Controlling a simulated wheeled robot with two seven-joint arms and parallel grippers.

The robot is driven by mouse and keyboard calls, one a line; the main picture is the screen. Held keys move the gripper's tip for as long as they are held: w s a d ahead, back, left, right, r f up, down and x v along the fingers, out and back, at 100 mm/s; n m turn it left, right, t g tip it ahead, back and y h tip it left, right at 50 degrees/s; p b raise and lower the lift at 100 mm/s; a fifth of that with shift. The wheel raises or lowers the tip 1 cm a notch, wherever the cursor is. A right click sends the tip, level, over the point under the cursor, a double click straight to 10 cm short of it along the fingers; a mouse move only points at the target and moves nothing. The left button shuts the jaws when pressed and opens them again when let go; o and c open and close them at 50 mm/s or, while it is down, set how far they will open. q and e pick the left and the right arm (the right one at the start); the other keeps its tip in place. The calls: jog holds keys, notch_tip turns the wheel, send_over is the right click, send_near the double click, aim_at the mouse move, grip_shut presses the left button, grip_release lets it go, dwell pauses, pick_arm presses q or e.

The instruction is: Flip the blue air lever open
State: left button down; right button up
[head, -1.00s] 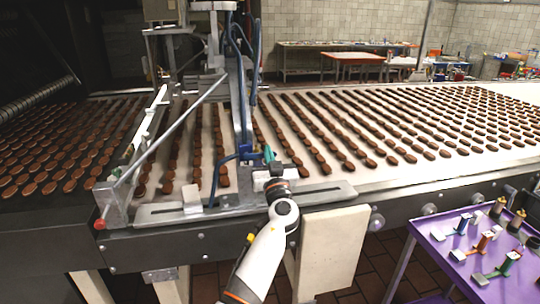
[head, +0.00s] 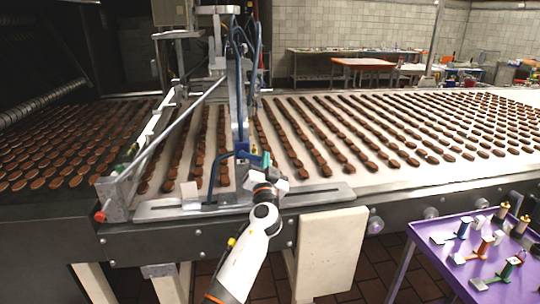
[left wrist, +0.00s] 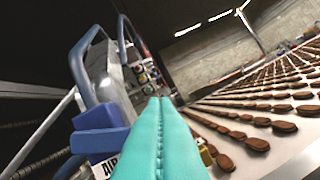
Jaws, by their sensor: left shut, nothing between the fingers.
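The blue air lever (left wrist: 101,131) is at the left of the left wrist view, a blue block with a white label partly reading "AIR" just below it. In the head view the blue lever part (head: 243,153) is small, on the metal frame over the belt's near edge. My left gripper (head: 266,160) is just right of it, its teal fingers upright. In the left wrist view my left gripper (left wrist: 160,104) has its two teal fingers pressed together with nothing between them. The fingers stand right of the lever and hide part of the label. Whether they touch it, I cannot tell.
A conveyor belt (head: 345,193) with rows of brown biscuits runs behind the gripper. A blue curved bar (head: 211,178) and a slotted metal rail (head: 160,210) are close to the left. A purple table (head: 446,262) with several small levers stands at the right.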

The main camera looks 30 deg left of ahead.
pick_arm(q)
jog(key=s+a+f+m+g+h+p, duration=0.1)
jog(key=a+f+m+h+p, duration=0.3)
jog(key=m+p, duration=0.5)
jog(key=s+m, duration=0.1)
jog(key=m, duration=0.3)
jog(key=shift+s+f+m, duration=0.3)
jog(key=shift+f, duration=0.05)
jog(key=shift+p, duration=0.3)
